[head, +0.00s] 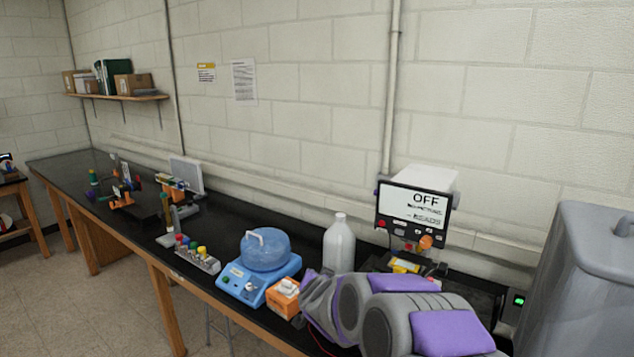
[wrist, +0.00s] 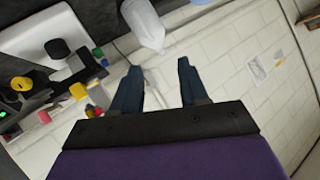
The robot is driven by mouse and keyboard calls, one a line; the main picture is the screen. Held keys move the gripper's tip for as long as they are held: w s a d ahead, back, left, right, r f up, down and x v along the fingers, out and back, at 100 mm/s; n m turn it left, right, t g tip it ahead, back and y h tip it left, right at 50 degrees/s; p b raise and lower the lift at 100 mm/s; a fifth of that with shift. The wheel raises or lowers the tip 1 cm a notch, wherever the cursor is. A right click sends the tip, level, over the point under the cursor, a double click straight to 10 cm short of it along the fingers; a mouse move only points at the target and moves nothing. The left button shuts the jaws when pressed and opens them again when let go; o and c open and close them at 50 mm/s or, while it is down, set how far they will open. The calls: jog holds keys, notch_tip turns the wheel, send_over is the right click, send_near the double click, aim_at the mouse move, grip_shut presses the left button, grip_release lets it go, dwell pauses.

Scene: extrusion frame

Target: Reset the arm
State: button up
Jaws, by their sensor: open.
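My arm (head: 405,310), grey with purple panels, is folded low at the front right of the head view, over the near part of the bench. Its fingertips cannot be made out there. In the wrist view my gripper (wrist: 160,80) shows two dark blue fingers, spread apart with nothing between them. Past the fingers is the block wall, and the view is strongly tilted. A white bottle (wrist: 146,22) shows just beyond the fingers at the top and looks apart from them.
A black bench (head: 110,240) runs along the wall. Near my arm stand a white bottle (head: 339,245), an orange and white box (head: 284,297), a blue device with a round tub (head: 266,250) and a display reading OFF (head: 414,208). A grey bin (head: 580,285) stands at right.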

jog(key=s+a+f+n+g+y+b, duration=0.15)
jog(key=s+n+g+y+b, duration=0.35)
jog(key=s, duration=1.7)
jog(key=s+d+f+g+h+b, duration=0.1)
jog(key=s+d, duration=0.4)
jog(key=s, duration=0.5)
jog(key=s+d+f+g+h+b, duration=0.1)
jog(key=s+d+f+g, duration=0.3)
jog(key=s, duration=0.7)
jog(key=s+d+f+g+h+b, duration=0.1)
jog(key=s+d+f+g+h, duration=0.1)
jog(key=s, duration=0.9)
jog(key=d+g+h, duration=0.1)
jog(key=d+g, duration=0.1)
jog(key=d, duration=0.1)
jog(key=shift+d+f, duration=0.3)
jog(key=shift+d, duration=0.05)
